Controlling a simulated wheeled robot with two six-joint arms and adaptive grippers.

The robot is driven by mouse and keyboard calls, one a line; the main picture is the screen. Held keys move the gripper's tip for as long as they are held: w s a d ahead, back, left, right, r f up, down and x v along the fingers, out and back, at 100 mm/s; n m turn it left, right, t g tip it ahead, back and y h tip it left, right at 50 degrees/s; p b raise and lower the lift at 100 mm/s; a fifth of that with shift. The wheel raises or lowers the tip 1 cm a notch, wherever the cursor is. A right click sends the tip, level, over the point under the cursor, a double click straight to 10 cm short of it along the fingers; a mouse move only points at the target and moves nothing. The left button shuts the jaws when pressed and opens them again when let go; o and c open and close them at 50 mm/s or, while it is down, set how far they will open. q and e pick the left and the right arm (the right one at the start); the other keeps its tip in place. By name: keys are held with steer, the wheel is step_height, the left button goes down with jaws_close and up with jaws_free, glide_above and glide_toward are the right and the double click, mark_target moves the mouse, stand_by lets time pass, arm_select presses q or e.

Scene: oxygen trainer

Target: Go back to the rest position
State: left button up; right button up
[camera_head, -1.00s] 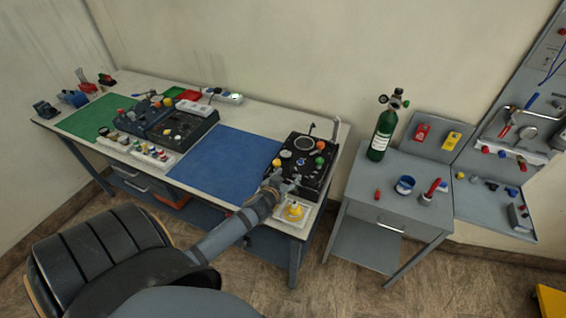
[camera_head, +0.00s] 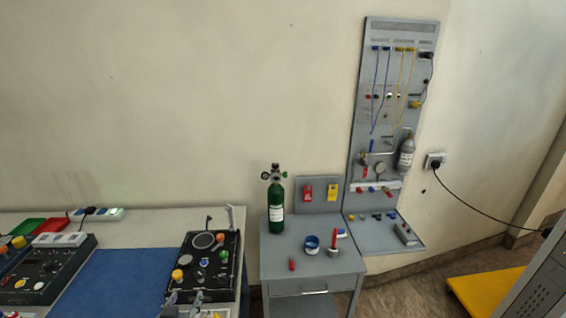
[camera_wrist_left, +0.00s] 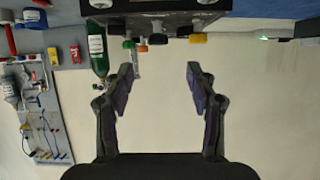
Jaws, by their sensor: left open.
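My left gripper (camera_head: 184,298) shows at the bottom edge of the head view, in front of the black control box (camera_head: 210,255) on the workbench. In the left wrist view the left gripper (camera_wrist_left: 160,78) has its two fingers spread wide apart, with nothing between them but pale wall. That view is upside down, and the dark box (camera_wrist_left: 150,22) with coloured knobs runs along its top. Most of the left arm is out of the head view. My right gripper shows in neither view.
A grey side table (camera_head: 290,258) stands right of the workbench with a green cylinder (camera_head: 276,210), a blue-and-white roll (camera_head: 311,244) and red items. A grey panel (camera_head: 365,110) with hoses stands behind. A yellow platform (camera_head: 480,291) lies on the floor at right.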

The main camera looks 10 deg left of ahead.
arm_select(q)
steer(key=s+d+m+g+h, duration=0.1)
steer(key=s+d+m+g, duration=0.1)
steer(key=s+d+g, duration=0.45)
steer(key=s+d+m+g+h, duration=0.2)
steer(key=s+d+g, duration=0.15)
steer(key=s, duration=0.65)
step_height(320, 180, down, 28)
steer(key=a+r+b, duration=0.1)
steer(key=a+b, duration=0.1)
steer(key=b, duration=0.1)
steer(key=s+a+f+n+g+b, duration=0.1)
steer(key=s+f+b, duration=0.2)
steer(key=s+f, duration=1.7)
step_height(320, 180, down, 3)
steer(key=shift+s+a+r+g+y, duration=0.1)
steer(key=shift+s+a+g+y, duration=0.2)
steer(key=shift+a, duration=0.05)
